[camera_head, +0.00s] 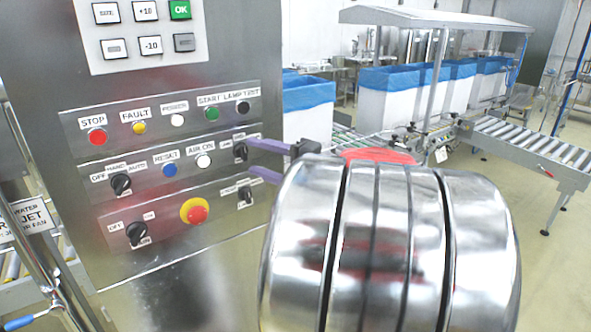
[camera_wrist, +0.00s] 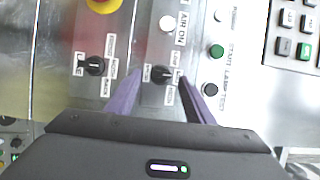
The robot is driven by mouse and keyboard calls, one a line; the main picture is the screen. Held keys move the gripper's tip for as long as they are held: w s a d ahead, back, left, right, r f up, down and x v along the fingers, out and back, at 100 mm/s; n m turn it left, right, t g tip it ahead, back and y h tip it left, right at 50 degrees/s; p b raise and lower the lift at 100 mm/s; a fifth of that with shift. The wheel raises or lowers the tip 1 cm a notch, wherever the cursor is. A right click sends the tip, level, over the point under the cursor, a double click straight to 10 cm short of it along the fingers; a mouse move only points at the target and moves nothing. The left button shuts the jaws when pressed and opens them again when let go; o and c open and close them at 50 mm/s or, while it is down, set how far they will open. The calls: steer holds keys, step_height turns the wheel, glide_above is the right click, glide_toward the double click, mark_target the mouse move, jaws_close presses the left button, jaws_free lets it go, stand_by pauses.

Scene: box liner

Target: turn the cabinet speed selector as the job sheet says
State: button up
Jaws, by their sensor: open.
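A metal control cabinet (camera_head: 226,60) carries several black selector knobs with labels. One small black selector (camera_head: 239,151) is beside the AIR ON lamp, partly hidden by my finger. It also shows in the wrist view (camera_wrist: 161,73), with small labels around it that I cannot read surely. My gripper (camera_head: 250,156) has two purple fingers, open and pointing at the panel. In the wrist view my gripper (camera_wrist: 160,80) has one fingertip on each side of this selector; I cannot tell whether they touch it. No job sheet is readable.
A second selector (camera_wrist: 94,66) lies beside it, below it in the head view (camera_head: 245,194). A red-and-yellow emergency stop (camera_head: 194,211), HAND/AUTO selector (camera_head: 121,184) and STOP button (camera_head: 97,136) are on the same panel. Blue-lined boxes (camera_head: 308,105) and a roller conveyor (camera_head: 535,145) stand behind.

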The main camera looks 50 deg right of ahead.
steer(key=s+d, duration=0.1)
steer(key=s, duration=1)
steer(key=shift+s+d, duration=0.15)
steer(key=shift+s, duration=0.15)
steer(key=shift+w+f, duration=0.1)
steer(key=shift+f, duration=0.05)
steer(key=w+a+f+n+g+y, duration=0.1)
steer(key=w+a+f+g+y, duration=0.2)
steer(key=a, duration=0.4)
steer(key=w+a+f+n+g+y, duration=0.1)
steer(key=w+a+f+g, duration=0.15)
steer(key=a+f, duration=0.35)
steer(key=w+a+f+n+g+y, duration=0.1)
steer(key=w+a+f+n+g, duration=0.2)
steer(key=a, duration=0.6)
steer(key=s+a+f+n+g+h, duration=0.3)
steer(key=s+a+n+h, duration=0.3)
steer(key=s+a+n, duration=0.4)
steer(key=shift+s+a+f+n+g+h, duration=0.2)
steer(key=shift+a+n+g+h, duration=0.25)
steer(key=shift+a+n, duration=0.6)
